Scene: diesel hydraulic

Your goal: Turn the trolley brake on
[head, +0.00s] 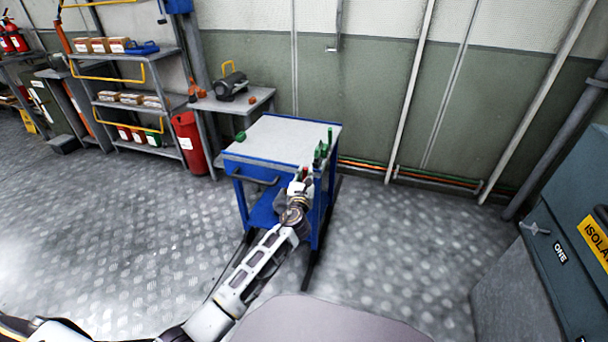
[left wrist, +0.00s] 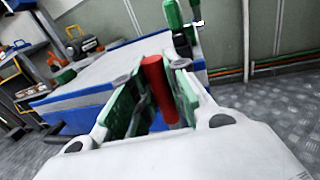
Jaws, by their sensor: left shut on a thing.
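The trolley (head: 283,136) is blue with a pale grey top and stands in the middle of the head view. My left gripper (head: 304,178) is at its near right corner. In the left wrist view, the green-padded fingers of the left gripper (left wrist: 152,95) are shut around an upright red handle (left wrist: 158,85), whose top stands out between them. In the head view only a speck of red shows at the gripper. Green upright handles (head: 321,150) stand just behind it along the trolley's right edge. The base of the red handle is hidden. My right gripper is not in view.
A red cylinder (head: 189,142) and a small grey table (head: 232,102) stand behind and left of the trolley. Shelves (head: 127,101) with boxes are farther left. A dark cabinet (head: 565,245) is at the right. The floor around the trolley is clear.

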